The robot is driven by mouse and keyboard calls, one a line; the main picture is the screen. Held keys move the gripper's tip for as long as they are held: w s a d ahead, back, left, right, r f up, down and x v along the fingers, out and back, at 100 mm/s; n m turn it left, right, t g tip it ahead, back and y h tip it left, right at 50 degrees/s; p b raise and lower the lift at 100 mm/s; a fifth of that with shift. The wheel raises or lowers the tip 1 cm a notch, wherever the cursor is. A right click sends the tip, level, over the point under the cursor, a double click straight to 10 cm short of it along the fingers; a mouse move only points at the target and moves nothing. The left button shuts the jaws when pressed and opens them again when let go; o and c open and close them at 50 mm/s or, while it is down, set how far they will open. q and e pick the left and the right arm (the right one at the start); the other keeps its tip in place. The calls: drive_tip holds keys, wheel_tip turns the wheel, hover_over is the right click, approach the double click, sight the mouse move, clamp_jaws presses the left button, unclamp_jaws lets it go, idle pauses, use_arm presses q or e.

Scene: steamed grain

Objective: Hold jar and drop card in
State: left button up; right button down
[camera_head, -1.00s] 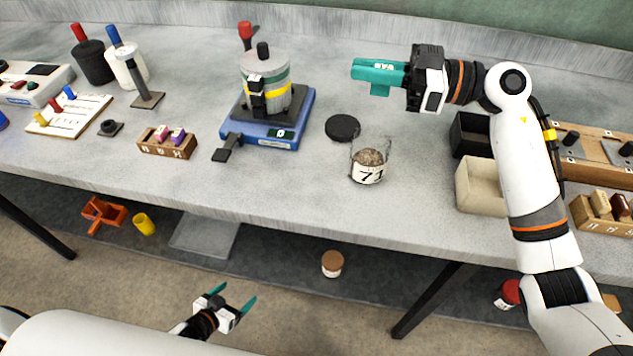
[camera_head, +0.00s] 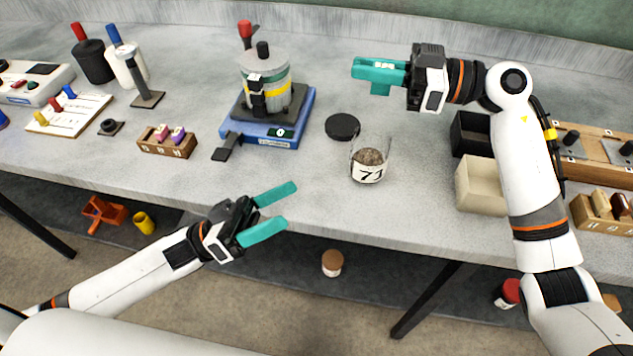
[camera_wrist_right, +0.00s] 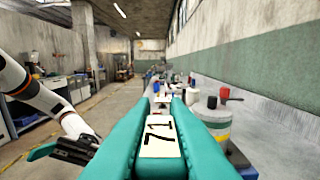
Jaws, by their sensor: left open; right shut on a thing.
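The glass jar (camera_head: 371,158) stands upright on the bench, with brown grain inside and a white label reading 71. Its top looks open. My right gripper (camera_head: 378,75) is above and behind the jar, shut on a small white card. The card (camera_wrist_right: 160,137), marked 71, shows between the teal fingers in the right wrist view; in the head view only a bit of it shows. My left gripper (camera_head: 281,214) is open and empty near the bench's front edge, left of and in front of the jar, not touching it.
A black lid (camera_head: 342,127) lies just behind the jar. A blue scale (camera_head: 268,128) carrying a grey canister (camera_head: 265,80) stands to the left. A beige bin (camera_head: 480,187) and a black bin (camera_head: 468,136) are to the right. The bench front between block holder (camera_head: 167,147) and jar is clear.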

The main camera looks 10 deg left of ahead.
sight(368, 158)
use_arm(q)
drive_tip(key=w+d+t+y, duration=0.1)
drive_tip(key=w+t+y, duration=0.1)
drive_tip(key=w, duration=0.1)
drive_tip(key=w+d+y, duration=0.1)
drive_tip(key=shift+w+d+t, duration=0.15)
drive_tip(key=shift+d+t, duration=0.15)
drive_tip(key=shift+t, duration=0.1)
drive_tip(key=w+f+y, duration=0.1)
drive_tip(key=y, duration=0.1)
drive_tip(key=w+d+f+y, duration=0.1)
drive_tip(key=w+f+y, duration=0.1)
drive_tip(key=w+d+f+m+t+y, duration=0.1)
drive_tip(key=w+y, duration=0.1)
drive_tip(key=shift+d+f, duration=0.15)
drive_tip(key=shift+f, duration=0.05)
drive_tip(key=x, duration=1.1)
drive_tip(key=shift+w+d, duration=0.25)
drive_tip(key=shift+w, duration=0.1)
